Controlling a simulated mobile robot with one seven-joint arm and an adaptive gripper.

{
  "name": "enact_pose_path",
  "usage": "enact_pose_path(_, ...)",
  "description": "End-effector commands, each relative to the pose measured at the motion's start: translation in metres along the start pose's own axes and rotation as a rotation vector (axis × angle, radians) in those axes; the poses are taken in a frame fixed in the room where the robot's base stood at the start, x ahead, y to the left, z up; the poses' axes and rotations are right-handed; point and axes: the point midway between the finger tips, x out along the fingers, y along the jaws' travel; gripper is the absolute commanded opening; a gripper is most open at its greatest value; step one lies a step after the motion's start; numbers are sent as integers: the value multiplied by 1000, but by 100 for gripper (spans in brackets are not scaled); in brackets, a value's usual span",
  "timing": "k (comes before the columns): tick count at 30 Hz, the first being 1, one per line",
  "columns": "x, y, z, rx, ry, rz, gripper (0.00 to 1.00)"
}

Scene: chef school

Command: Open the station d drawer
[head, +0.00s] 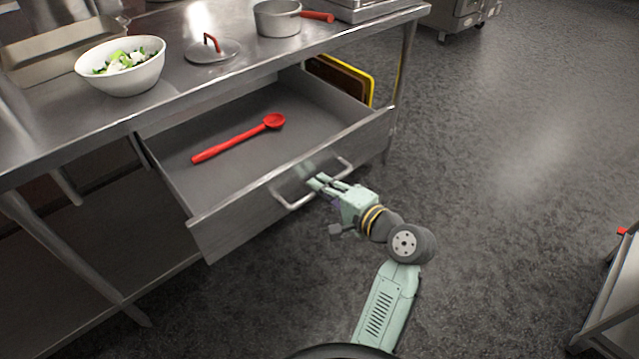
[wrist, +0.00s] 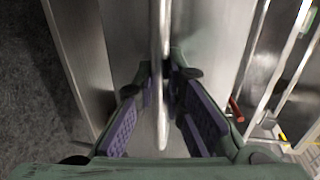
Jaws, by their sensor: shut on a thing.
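The drawer (head: 290,190) under the steel counter stands pulled well out in the head view, its inside open to sight. A red spoon (head: 238,138) lies in it. My gripper (head: 318,183) is at the drawer's front, shut on the bar handle (head: 292,204). In the wrist view the handle (wrist: 162,125) runs between the two fingers of my gripper (wrist: 160,85), which have purple pads. The drawer front (wrist: 125,35) lies behind the handle there. No label for station d can be read.
On the counter (head: 200,85) stand a white bowl of salad (head: 122,80), a pot lid (head: 213,50) and a saucepan (head: 278,18). Cutting boards (head: 345,75) stand behind the drawer's right side. A cart (head: 612,300) is at the lower right.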

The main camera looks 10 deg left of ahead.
Motion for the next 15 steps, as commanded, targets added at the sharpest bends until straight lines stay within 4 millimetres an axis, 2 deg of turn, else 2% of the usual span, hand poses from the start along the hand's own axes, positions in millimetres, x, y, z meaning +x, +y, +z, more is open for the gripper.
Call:
enact_pose_path(6, 0, 0, 0, 0, -1, 1, 0)
enact_pose_path(7, 0, 0, 0, 0, -1, 1, 12)
enact_pose_path(15, 0, 0, 0, 1, 0, 0, 30)
